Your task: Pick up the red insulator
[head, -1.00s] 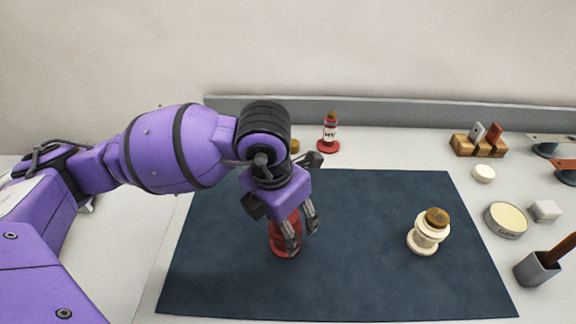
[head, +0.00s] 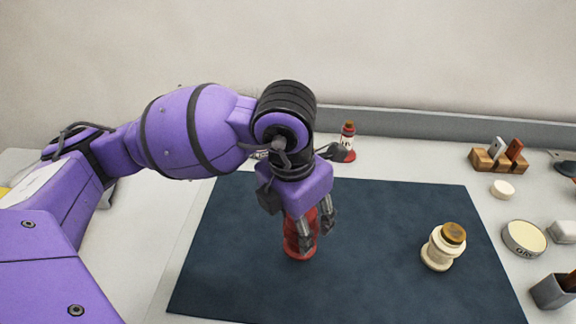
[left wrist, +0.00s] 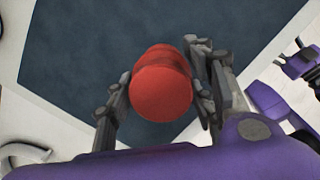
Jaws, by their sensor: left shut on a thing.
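The red insulator (head: 292,245) is upright over the dark blue mat, left of its middle. My left gripper (head: 317,236) comes down on it from above and is shut on it. In the left wrist view the red insulator (left wrist: 162,92) sits between the two fingers of my left gripper (left wrist: 160,100), its round red end facing the camera. The fingers partly cover it in the head view. I cannot tell whether its base touches the mat. My right gripper is not in view.
The dark blue mat (head: 380,290) is mostly clear. A cream insulator with a brown top (head: 440,250) stands on its right. A red-based bottle (head: 348,143) stands behind the mat. A wooden block (head: 496,160), a round tin (head: 524,238) and a grey cup (head: 553,291) line the right.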

